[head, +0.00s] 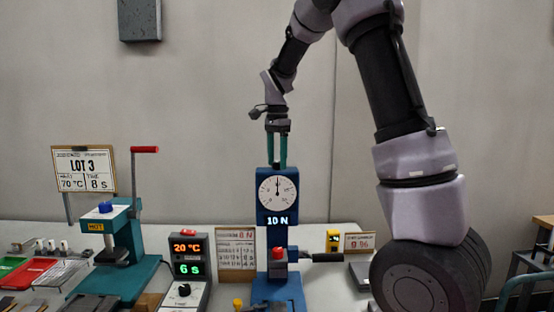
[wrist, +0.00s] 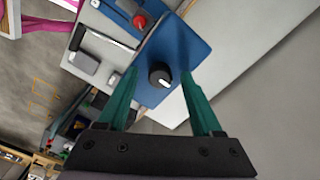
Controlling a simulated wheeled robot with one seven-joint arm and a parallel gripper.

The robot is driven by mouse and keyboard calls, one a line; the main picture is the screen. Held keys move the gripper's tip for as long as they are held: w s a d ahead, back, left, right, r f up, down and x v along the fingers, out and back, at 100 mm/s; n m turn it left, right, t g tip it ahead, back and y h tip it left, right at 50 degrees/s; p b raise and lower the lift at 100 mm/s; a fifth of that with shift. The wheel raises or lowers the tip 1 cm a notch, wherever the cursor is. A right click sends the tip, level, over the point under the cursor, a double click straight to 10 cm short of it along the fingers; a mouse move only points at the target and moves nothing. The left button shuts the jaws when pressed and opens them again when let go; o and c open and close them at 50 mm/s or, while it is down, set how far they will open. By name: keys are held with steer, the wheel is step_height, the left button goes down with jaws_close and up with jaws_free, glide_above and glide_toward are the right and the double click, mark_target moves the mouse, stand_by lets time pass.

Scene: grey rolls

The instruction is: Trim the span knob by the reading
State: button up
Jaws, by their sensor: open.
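The blue gauge stand (head: 266,217) has a round white dial (head: 277,190) with its needle pointing about straight up. The lit display (head: 277,220) below the dial reads 10 N. A black knob with a white pointer mark (wrist: 161,76) sits on the blue top face of the stand in the wrist view; the head view does not show it. My gripper (head: 277,164) points down over the stand. Its green fingers are open, one on each side of the knob in the wrist view (wrist: 160,73). Contact with the knob cannot be told.
A controller (head: 188,257) reads 20 °C and 6 s. A teal press (head: 125,240) and the LOT 3 sign (head: 84,168) are farther left. A 9 % card (head: 359,242) stands right.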

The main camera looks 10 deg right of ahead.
jaws_close()
steer(key=shift+n, duration=0.3)
steer(key=n, duration=1.1)
stand_by(0.6)
jaws_free()
